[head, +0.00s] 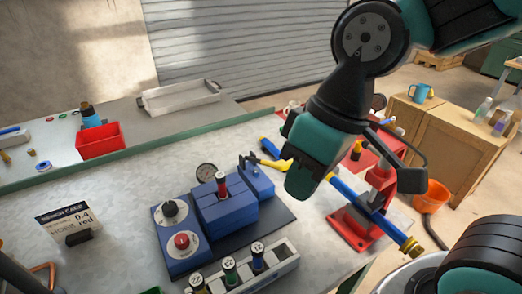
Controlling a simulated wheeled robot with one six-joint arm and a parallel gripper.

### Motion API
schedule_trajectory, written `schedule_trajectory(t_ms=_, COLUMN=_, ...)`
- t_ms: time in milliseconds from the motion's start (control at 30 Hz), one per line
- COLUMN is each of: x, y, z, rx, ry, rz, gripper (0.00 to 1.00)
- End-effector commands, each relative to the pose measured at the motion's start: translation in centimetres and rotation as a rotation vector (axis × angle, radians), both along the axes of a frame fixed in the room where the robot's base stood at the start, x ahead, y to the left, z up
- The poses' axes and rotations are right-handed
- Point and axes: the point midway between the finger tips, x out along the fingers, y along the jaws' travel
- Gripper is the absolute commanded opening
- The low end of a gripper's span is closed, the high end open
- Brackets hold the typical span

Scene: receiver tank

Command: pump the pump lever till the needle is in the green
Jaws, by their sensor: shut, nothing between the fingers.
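A red stand (355,230) with an upright red column (383,180) is at the table's right edge. A blue bar (345,193) with a brass-coloured end (411,247) slants past it; I cannot tell whether this is the pump lever. My teal and black wrist hangs in front of the bar and stand and hides part of both. My gripper (408,181) shows as a black end beside the column. It is shut and empty; its fingertips cannot be made out.
Blue blocks (225,215) with knobs stand mid-table, behind a rack (250,272) of small cylinders. A sign card (68,222) stands left. A red bin (99,141) and pale tray (179,97) are behind. A rounded grey surface (400,274) is at lower right.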

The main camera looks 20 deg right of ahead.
Motion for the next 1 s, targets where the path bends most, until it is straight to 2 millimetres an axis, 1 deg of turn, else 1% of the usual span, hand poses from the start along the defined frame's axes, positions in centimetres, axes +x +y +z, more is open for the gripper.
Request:
schedule_trajectory(t_ms=33, x=1.8, y=-0.3, z=1.5, rx=-0.024, ry=0.002, rz=-0.030, gripper=0.00)
schedule_trajectory(t_ms=67, x=2.9, y=-0.5, z=2.1, rx=-0.043, ry=0.003, rz=-0.055, gripper=0.00)
schedule_trajectory(t_ms=100, x=4.7, y=-0.9, z=2.9, rx=-0.070, ry=0.005, rz=-0.088, gripper=0.00)
schedule_trajectory(t_ms=167, x=7.3, y=-1.6, z=3.9, rx=-0.114, ry=0.007, rz=-0.144, gripper=0.00)
schedule_trajectory(t_ms=200, x=9.0, y=-2.0, z=4.4, rx=-0.142, ry=0.010, rz=-0.182, gripper=0.00)
schedule_trajectory(t_ms=300, x=12.7, y=-3.2, z=5.4, rx=-0.206, ry=0.012, rz=-0.269, gripper=0.00)
schedule_trajectory(t_ms=400, x=15.5, y=-4.0, z=5.9, rx=-0.252, ry=0.012, rz=-0.335, gripper=0.00)
schedule_trajectory(t_ms=433, x=16.1, y=-4.3, z=6.0, rx=-0.264, ry=0.012, rz=-0.351, gripper=0.00)
schedule_trajectory(t_ms=500, x=17.1, y=-4.6, z=6.0, rx=-0.282, ry=0.013, rz=-0.379, gripper=0.00)
schedule_trajectory(t_ms=600, x=17.7, y=-4.9, z=5.9, rx=-0.295, ry=0.013, rz=-0.396, gripper=0.00)
schedule_trajectory(t_ms=900, x=17.8, y=-4.9, z=5.8, rx=-0.295, ry=0.012, rz=-0.398, gripper=0.00)
schedule_trajectory(t_ms=1000, x=17.8, y=-4.9, z=5.4, rx=-0.296, ry=0.013, rz=-0.398, gripper=0.00)
